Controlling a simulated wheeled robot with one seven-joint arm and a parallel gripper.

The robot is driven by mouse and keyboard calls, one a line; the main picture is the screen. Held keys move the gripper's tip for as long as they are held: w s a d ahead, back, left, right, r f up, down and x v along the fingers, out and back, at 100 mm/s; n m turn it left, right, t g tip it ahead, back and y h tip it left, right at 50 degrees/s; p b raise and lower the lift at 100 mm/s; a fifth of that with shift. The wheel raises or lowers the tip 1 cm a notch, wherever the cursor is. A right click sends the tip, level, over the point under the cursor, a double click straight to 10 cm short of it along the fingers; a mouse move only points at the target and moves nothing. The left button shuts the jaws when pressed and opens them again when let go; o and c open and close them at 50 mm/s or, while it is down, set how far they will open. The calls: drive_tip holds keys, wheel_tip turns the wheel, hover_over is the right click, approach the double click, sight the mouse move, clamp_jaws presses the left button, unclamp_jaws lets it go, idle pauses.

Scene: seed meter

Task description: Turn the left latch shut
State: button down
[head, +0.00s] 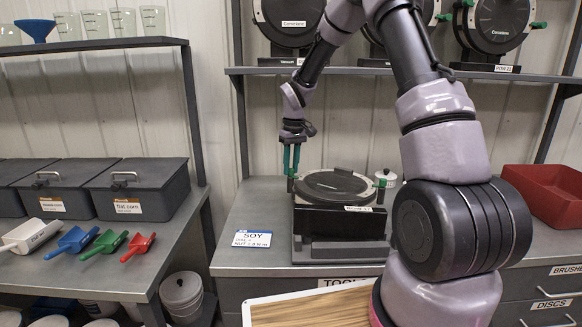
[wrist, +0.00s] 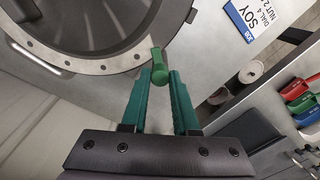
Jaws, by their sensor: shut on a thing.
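The seed meter (head: 335,190) lies on its stand on the grey bench, its round dark lid facing up. Its left latch is a small green knob (wrist: 160,68) at the rim of the housing, seen in the wrist view. My gripper (head: 291,172) points down at the left side of the meter. Its green fingers (wrist: 162,80) are shut on the left latch, which shows between the fingertips. In the head view the fingers mostly hide this latch. The right latch (head: 380,184) is green and sits at the opposite side of the lid.
A blue-edged SOY card (head: 252,239) lies left of the meter. More meters (head: 497,22) stand on the shelf above. Lidded boxes (head: 137,189) and scoops (head: 105,241) are on the left bench.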

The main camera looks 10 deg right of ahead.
drive_tip(key=n, duration=0.5)
idle(0.5)
drive_tip(key=c, duration=0.7)
unclamp_jaws()
drive_tip(key=shift+d+r, duration=0.15)
drive_tip(key=shift+r, duration=1.65)
drive_tip(key=shift+d+r, duration=0.2)
drive_tip(key=shift+r, duration=1.6)
drive_tip(key=shift+d+r, duration=0.15)
drive_tip(key=shift+r, duration=1.65)
